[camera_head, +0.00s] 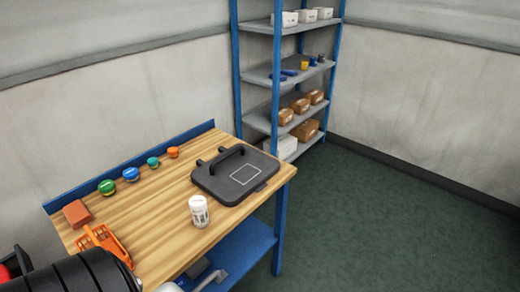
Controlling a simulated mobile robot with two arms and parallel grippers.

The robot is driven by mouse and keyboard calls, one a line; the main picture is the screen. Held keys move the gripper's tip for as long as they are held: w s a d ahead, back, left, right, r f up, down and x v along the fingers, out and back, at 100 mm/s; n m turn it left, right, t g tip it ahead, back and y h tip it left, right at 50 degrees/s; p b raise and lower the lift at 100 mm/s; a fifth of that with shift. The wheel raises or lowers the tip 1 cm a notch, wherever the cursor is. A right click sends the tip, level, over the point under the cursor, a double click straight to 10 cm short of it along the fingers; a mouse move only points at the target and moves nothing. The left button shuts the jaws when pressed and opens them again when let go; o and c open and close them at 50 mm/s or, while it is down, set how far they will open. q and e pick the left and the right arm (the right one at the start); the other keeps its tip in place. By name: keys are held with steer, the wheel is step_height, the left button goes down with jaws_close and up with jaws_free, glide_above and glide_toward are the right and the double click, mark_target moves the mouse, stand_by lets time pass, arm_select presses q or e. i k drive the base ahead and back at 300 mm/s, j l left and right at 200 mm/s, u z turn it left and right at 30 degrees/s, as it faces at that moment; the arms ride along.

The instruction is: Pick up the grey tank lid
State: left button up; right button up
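The grey tank lid (233,183) is a dark grey, flat, rounded square with a pale outlined rectangle on top and a raised black handle (226,156). It lies flat near the right end of the wooden workbench (165,206). Nothing touches it from above. Neither of my grippers shows in the head view.
A white container (199,211) stands just in front of the lid. Several small coloured pots (131,174), a reddish block (77,213) and an orange item (103,241) sit further left. Blue-framed shelving (285,75) stands in the back corner. Green floor (390,220) is clear at right.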

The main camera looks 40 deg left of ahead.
mark_target(239, 171)
steer(key=i+u, duration=0.25)
steer(key=i, duration=0.25)
steer(key=i+l+u, duration=0.2)
steer(key=i, duration=0.3)
steer(key=i+l+u, duration=0.25)
steer(key=i, duration=0.25)
